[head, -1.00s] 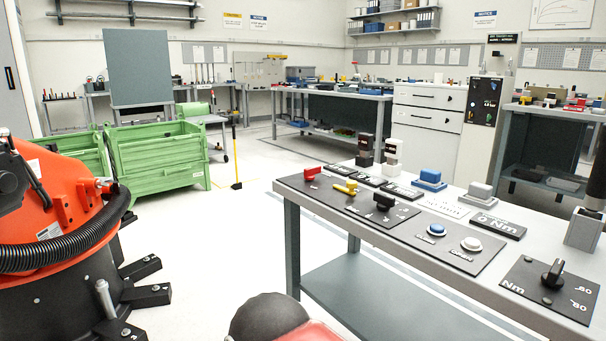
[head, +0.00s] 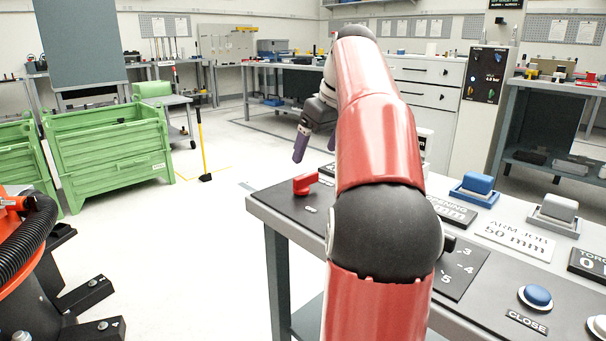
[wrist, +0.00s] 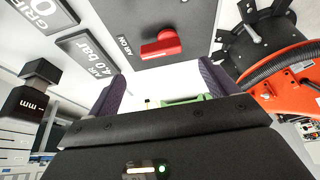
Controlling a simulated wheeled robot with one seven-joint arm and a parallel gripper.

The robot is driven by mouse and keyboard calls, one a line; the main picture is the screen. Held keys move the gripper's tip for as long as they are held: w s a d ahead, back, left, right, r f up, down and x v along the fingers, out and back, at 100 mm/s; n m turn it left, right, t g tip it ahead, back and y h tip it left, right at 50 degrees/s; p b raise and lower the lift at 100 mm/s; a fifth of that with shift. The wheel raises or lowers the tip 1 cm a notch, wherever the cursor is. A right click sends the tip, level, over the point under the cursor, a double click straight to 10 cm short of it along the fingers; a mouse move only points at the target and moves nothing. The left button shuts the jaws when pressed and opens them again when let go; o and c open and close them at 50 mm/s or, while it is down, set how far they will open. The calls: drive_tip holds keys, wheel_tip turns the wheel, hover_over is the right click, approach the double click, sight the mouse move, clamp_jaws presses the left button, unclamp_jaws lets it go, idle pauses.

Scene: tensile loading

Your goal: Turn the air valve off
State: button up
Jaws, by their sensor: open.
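My red and black arm hides the middle of the panel.
A black "AIR 4.0 bar" display (wrist: 88,52) lies near the valve. A blue-topped block (head: 477,184), a grey block (head: 556,211) and a blue CLOSE button (head: 537,296) are to the right. Green crates (head: 108,150) stand on the floor, left.

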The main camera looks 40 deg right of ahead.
sight(307, 175)
drive_tip(key=b+x, duration=0.2)
drive_tip(key=x, duration=0.5)
drive_tip(key=shift+a+f, duration=0.1)
drive_tip(key=shift+f, duration=0.05)
drive_tip(key=shift+c, duration=0.3)
drive_tip(key=c, duration=0.9)
